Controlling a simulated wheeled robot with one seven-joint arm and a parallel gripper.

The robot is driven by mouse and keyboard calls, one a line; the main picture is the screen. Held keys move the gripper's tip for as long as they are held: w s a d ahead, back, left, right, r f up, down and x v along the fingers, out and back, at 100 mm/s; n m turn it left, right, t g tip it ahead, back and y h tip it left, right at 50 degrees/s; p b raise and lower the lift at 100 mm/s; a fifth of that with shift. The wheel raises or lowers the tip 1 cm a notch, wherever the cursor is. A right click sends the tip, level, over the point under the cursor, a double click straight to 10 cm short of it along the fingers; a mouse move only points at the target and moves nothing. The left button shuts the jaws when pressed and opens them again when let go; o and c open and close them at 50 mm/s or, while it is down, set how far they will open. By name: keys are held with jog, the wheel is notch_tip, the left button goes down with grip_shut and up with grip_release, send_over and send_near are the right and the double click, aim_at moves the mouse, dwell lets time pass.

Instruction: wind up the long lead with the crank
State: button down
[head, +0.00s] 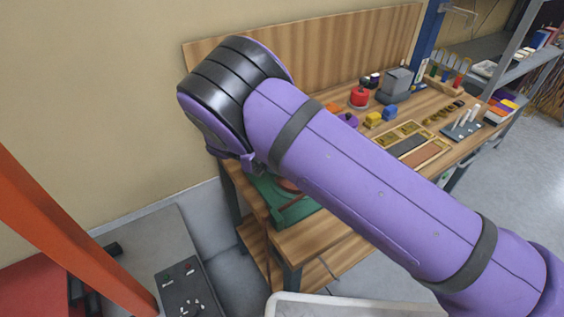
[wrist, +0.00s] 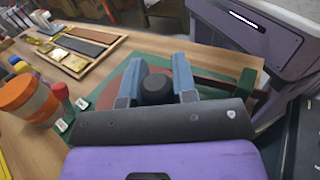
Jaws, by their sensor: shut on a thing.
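My gripper (wrist: 158,82) has its two blue-grey fingers closed on both sides of a dark round knob (wrist: 156,91), which looks like the crank's handle. Behind it is a reddish-brown disc (wrist: 128,82), apparently the reel, on a green base (wrist: 107,94). In the head view the green base (head: 294,212) sits at the near left end of the bench, and my arm hides most of the reel and all of the crank. A thin brown strand (head: 266,241) hangs over the bench edge and may be the lead. How much lead is wound cannot be seen.
The wooden bench (head: 318,236) has a back panel (head: 310,60). A compartment tray (wrist: 72,52) lies farther off.

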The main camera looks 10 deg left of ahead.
jog(key=c, duration=0.9)
grip_release()
jog(key=shift+r, duration=0.1)
jog(key=shift+r, duration=0.2)
jog(key=s+d+r, duration=0.2)
jog(key=s+d, duration=0.1)
jog(key=s, duration=0.4)
jog(key=s+d+r, duration=0.2)
jog(key=s+d, duration=0.2)
jog(key=s, duration=0.3)
jog(key=shift+s+r, duration=0.2)
jog(key=shift+s, duration=0.05)
jog(key=shift+a, duration=0.1)
